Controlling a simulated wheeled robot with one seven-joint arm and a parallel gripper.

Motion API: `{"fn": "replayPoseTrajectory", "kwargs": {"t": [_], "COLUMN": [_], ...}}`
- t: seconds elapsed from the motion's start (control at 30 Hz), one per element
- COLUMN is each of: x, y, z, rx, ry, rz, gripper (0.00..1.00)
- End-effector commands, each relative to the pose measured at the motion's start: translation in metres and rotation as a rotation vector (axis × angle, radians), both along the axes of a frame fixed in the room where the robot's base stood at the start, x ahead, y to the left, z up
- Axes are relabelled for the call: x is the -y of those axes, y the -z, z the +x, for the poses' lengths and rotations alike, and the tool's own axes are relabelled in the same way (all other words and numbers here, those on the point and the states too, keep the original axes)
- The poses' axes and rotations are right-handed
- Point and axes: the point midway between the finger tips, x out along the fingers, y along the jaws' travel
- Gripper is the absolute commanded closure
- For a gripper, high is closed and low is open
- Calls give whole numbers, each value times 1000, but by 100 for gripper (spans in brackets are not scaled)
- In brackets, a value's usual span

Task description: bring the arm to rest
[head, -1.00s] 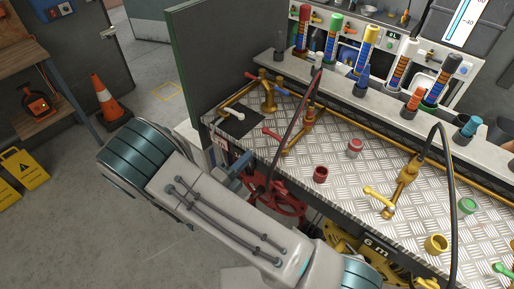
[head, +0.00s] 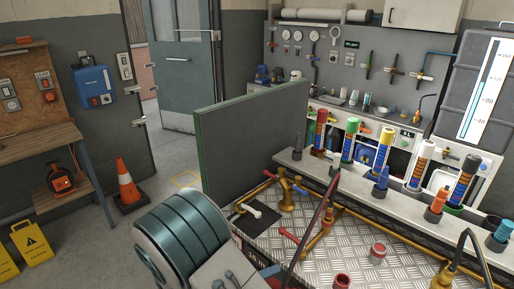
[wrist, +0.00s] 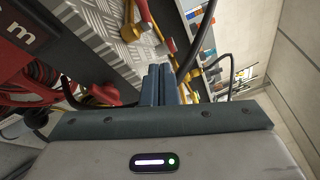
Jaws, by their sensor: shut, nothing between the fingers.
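My gripper (wrist: 158,84) shows in the wrist view with its two blue-grey fingers together and nothing between them. It is beside the metal tread-plate bench (wrist: 105,22), with the red hose reel (wrist: 75,75) to its left in that view. In the head view my arm rises at the bottom, in front of the bench's left end, and the gripper itself is mostly hidden or out of frame there.
The tread-plate bench (head: 335,262) carries brass pipes, a red cap (head: 377,252) and a dark hose (head: 326,215). A green-edged panel (head: 250,140) stands at its left end.

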Motion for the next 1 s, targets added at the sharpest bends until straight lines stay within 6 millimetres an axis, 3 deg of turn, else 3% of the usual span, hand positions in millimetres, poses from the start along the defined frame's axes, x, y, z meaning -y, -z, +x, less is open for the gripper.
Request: {"fn": "replayPoseTrajectory", "kwargs": {"t": [0.03,0.2,0.4,0.7,1.0], "x": [16,58,92,115,120], "y": [-9,-28,-45,-70,-101], "z": [-3,-21,-48,-86,-109], "rx": [52,259,546,1045,1601], "ry": [77,340,667,1184,1723], "rz": [89,363,642,967,1182], "gripper": [100,100,100,100,100]}}
